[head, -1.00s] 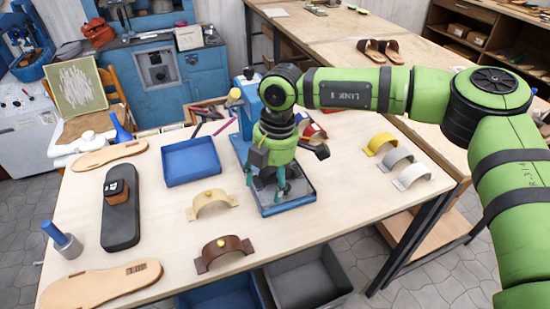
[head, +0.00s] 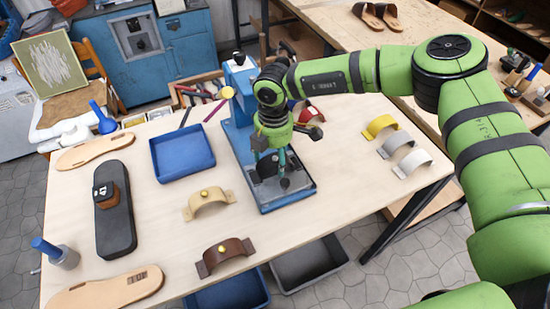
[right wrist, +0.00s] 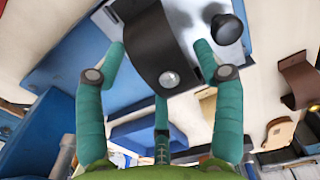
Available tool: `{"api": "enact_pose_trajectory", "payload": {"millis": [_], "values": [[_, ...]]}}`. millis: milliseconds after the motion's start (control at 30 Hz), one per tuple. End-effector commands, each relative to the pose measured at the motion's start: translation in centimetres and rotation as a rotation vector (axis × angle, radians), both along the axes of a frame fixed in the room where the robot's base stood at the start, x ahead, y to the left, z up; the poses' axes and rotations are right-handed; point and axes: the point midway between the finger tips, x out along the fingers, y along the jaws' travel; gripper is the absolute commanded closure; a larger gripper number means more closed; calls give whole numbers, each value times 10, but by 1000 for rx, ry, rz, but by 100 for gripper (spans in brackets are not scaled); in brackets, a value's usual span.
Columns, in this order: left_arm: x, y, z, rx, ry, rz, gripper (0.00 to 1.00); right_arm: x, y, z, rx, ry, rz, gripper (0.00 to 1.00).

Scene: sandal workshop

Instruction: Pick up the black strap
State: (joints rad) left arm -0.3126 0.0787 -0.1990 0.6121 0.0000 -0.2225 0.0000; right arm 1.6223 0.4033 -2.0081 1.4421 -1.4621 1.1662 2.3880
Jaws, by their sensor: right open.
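The black strap (right wrist: 148,42), a dark arched band with a silver stud, shows large in the right wrist view. In the head view the strap (head: 267,167) is mostly hidden by my gripper, on the grey plate of the blue press (head: 270,197). My right gripper (right wrist: 160,52) is open, with its teal fingers on either side of the strap; I cannot tell whether they touch it. In the head view my right gripper (head: 272,170) points down over the press plate. My left gripper is not in view.
A blue tray (head: 183,155), a tan strap (head: 210,204) and a brown strap (head: 225,253) lie left of the press. A yellow strap (head: 380,126), grey strap (head: 396,143) and white strap (head: 412,162) stand to the right. A black sole (head: 115,225) lies far left.

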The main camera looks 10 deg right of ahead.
Motion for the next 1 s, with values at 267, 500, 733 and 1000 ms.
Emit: {"api": "enact_pose_trajectory", "payload": {"millis": [267, 500, 733, 1000], "values": [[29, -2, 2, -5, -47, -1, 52, 0, 1, -2, 1, -2, 1, 47], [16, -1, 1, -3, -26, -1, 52, 0, 1, -2, 1, -1, 1, 70], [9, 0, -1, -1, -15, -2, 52, 0, 0, -1, 1, -1, 1, 70], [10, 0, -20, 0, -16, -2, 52, 2, 1, 23, 2, -6, 2, 70]]}}
